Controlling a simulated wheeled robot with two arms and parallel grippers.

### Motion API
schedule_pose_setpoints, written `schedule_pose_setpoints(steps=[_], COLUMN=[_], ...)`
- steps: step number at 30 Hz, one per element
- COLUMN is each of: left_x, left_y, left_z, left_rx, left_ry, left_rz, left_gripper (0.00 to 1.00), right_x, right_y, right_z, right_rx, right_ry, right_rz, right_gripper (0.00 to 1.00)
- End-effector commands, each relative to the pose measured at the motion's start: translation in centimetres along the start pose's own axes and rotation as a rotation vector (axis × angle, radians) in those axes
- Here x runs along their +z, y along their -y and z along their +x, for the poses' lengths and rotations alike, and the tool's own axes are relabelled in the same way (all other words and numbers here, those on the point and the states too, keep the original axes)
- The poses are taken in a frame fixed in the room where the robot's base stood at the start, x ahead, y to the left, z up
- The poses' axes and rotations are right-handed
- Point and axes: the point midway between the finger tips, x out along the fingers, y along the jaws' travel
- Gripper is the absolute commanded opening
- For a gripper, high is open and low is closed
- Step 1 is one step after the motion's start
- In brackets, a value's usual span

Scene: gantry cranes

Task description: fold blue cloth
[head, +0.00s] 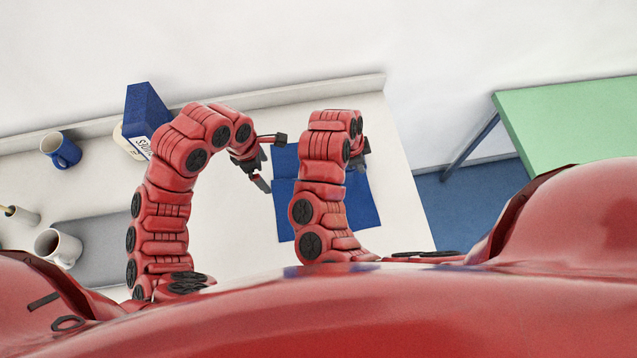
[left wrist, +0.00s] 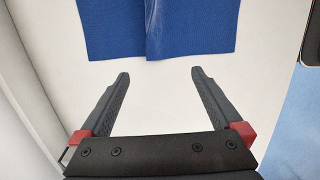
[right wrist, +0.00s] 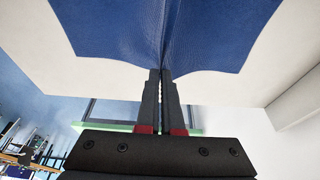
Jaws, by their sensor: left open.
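The blue cloth (head: 362,205) lies on the white table, partly hidden behind my right arm in the head view. My left gripper (head: 273,163) is at the cloth's left side; in the left wrist view its fingers (left wrist: 160,76) are apart and empty, just short of the cloth's edge (left wrist: 110,30). A crease runs through the cloth there. My right gripper (head: 365,152) is at the cloth's right side, mostly hidden by its arm. In the right wrist view its fingers (right wrist: 162,75) are together at the cloth's edge, and the cloth (right wrist: 110,30) is pinched into a ridge at the tips.
A blue box (head: 143,108) stands at the back left. A blue mug (head: 60,150), a white mug (head: 58,247) and a grey mat (head: 100,250) are at the left. A raised ledge runs along the table's back. A green table (head: 570,125) stands apart on the right.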

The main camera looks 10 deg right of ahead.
Motion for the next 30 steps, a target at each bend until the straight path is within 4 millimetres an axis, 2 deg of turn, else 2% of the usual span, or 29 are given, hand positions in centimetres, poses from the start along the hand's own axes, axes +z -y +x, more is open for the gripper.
schedule_pose_setpoints(steps=[7, 18, 21, 30], left_x=[0.0, -0.1, 0.0, 0.0], left_y=[-0.1, -0.2, -0.1, 0.0], left_z=[-0.8, -6.4, -7.2, -7.5], left_rx=[0.003, 0.004, 0.003, 0.000], left_ry=[0.000, -0.002, 0.001, 0.000], left_rz=[0.002, -0.001, 0.000, -0.001], left_gripper=[1.00, 1.00, 1.00, 1.00], right_x=[0.0, 0.0, 0.0, 0.0], right_y=[0.0, 0.0, 0.0, 0.0], right_z=[0.0, 0.0, 0.0, 0.0], right_rx=[0.000, 0.000, 0.000, 0.000], right_ry=[0.000, 0.000, 0.000, 0.000], right_rz=[0.000, 0.000, 0.000, 0.000], right_gripper=[0.00, 0.00, 0.00, 0.00])
